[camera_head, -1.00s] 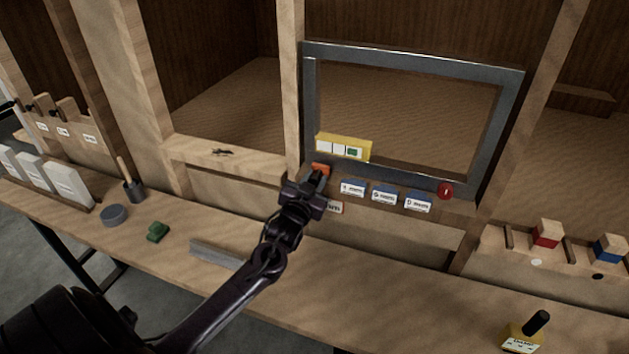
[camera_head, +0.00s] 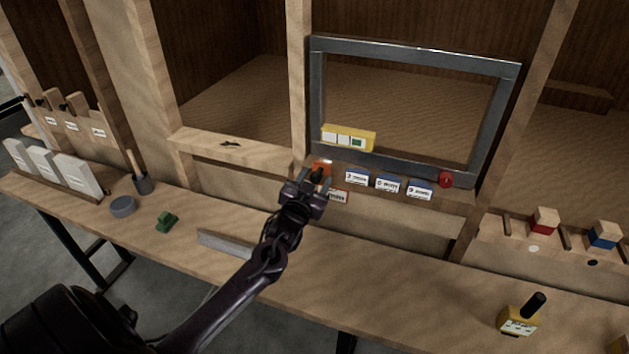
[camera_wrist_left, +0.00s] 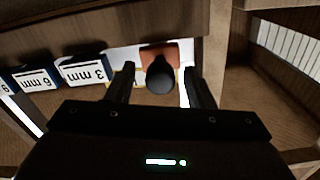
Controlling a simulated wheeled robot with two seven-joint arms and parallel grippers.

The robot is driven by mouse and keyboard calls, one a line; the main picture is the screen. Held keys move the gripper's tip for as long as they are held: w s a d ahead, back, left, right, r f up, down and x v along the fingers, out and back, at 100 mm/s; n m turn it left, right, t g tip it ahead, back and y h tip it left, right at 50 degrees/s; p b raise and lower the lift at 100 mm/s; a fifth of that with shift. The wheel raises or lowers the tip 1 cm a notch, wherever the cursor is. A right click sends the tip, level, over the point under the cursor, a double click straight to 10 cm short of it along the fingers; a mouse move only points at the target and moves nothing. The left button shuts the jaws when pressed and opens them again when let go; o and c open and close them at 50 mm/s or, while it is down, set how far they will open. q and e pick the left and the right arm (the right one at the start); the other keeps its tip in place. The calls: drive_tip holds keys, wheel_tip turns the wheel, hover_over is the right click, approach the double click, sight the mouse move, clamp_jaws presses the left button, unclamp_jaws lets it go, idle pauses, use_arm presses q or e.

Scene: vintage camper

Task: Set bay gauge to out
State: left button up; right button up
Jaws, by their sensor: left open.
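An orange block (camera_head: 321,165) sits on the ledge at the lower left corner of the grey metal frame (camera_head: 420,50). No marking names it as the bay gauge. In the left wrist view a dark rounded knob (camera_wrist_left: 160,76) stands in front of the orange block (camera_wrist_left: 172,50). My left gripper (camera_head: 318,180) is at the orange block and hides part of it. Its fingers (camera_wrist_left: 162,84) are open, one on each side of the knob, with gaps visible. A yellow strip with white squares and a green one (camera_head: 348,138) is just above. My right gripper is not in view.
Blue-and-white number blocks (camera_head: 388,184) and a red knob (camera_head: 445,179) line the ledge to the right. A small label (camera_head: 339,197) is below. The bench holds a grey bar (camera_head: 222,244), green piece (camera_head: 166,221), grey disc (camera_head: 123,206) and yellow block with black handle (camera_head: 519,318).

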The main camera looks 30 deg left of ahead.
use_arm(q)
drive_tip(key=shift+s, duration=0.25)
drive_tip(key=b+v, duration=0.2)
drive_tip(key=v, duration=0.5)
drive_tip(key=shift+s, duration=0.2)
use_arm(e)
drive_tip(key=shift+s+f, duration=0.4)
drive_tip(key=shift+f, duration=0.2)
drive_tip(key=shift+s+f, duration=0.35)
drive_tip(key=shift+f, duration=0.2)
